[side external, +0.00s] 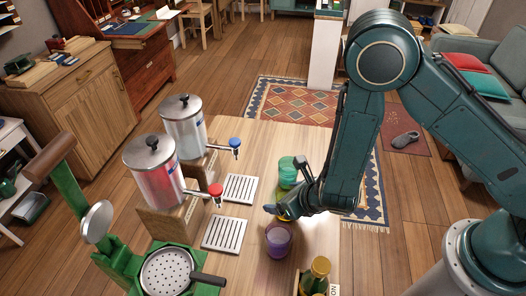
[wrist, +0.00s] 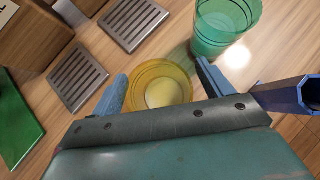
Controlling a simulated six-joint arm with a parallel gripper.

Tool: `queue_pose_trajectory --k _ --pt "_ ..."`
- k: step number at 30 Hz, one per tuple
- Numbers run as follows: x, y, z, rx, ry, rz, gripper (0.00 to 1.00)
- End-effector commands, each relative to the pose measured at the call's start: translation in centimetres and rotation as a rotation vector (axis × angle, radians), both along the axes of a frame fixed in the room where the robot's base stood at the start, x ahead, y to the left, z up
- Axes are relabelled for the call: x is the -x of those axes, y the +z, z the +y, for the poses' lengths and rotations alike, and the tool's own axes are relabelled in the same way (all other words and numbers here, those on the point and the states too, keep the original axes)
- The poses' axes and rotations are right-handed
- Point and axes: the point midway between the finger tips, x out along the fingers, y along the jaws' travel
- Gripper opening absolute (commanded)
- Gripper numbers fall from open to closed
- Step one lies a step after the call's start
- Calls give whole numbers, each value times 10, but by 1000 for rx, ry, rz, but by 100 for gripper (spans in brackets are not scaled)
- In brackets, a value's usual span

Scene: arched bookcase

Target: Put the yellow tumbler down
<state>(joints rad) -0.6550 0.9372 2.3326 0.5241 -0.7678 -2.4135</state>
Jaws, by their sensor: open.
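The yellow tumbler (wrist: 162,84) is seen from above in the wrist view, apparently upright on the wooden table, between the two blue fingers of my gripper (wrist: 165,85). The fingers are open, with a small gap showing at the tumbler's sides. In the side external view my gripper (side external: 285,198) is low over the table and hides most of the tumbler; only a bit of yellow shows. The tumbler's base is hidden in both views.
A green tumbler (side external: 287,172) stands just behind my gripper, close to one finger. A purple tumbler (side external: 278,240) stands in front. Two metal drip trays (side external: 228,232) lie to the left below two drink dispensers (side external: 153,172). A bottle (side external: 316,275) stands at the front edge.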

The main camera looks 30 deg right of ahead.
Motion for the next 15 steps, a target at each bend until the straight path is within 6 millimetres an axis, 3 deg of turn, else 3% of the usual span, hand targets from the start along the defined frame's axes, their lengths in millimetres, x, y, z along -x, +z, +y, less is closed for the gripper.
queue_pose_trajectory --k 14,15 --pt "0 0 0 0 0 0 79" --pt "0 0 0 0 0 0 71"
